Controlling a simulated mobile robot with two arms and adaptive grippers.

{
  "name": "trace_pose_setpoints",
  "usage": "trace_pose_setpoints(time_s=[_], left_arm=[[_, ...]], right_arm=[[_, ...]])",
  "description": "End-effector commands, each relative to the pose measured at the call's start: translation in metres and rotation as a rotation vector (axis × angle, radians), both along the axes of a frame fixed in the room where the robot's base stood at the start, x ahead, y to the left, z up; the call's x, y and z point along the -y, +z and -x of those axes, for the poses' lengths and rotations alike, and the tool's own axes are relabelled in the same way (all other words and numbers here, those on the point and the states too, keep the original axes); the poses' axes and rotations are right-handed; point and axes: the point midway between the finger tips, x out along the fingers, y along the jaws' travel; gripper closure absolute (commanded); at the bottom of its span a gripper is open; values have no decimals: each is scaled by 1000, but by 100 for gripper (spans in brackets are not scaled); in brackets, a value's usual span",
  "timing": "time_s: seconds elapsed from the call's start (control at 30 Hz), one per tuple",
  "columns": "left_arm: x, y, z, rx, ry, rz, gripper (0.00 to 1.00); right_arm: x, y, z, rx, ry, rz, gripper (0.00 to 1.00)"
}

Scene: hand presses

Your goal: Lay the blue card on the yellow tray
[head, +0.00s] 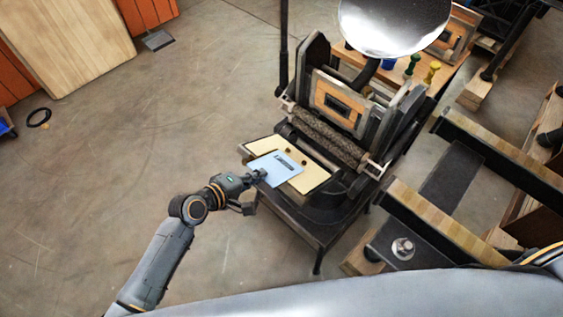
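The blue card (280,166) is a flat light-blue sheet with a dark printed mark. It is over the pale yellow tray (317,177) at the front of the hand press and hides the tray's middle. The card's near left corner sticks out past the tray's edge. My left gripper (260,175) is at that corner and appears shut on it. I cannot tell whether the card touches the tray or is held just above it. My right gripper is not in view.
The black press (335,130) with its textured roller stands behind the tray. Its round silver disc (395,22) is above. A wooden bench (430,72) with green and yellow handled tools is behind. Wooden-railed equipment (450,222) fills the right.

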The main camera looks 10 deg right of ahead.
Motion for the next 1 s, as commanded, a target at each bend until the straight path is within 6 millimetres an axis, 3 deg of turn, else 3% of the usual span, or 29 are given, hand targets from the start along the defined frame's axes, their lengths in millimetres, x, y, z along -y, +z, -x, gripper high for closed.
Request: trace_pose_setpoints(time_s=[0.33,0.8,1.0], left_arm=[[-8,8,6,-1,0,-1,100],[-26,47,19,0,0,-1,100],[-29,49,21,-1,0,0,100]], right_arm=[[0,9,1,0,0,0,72],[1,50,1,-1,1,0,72],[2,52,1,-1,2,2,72]])
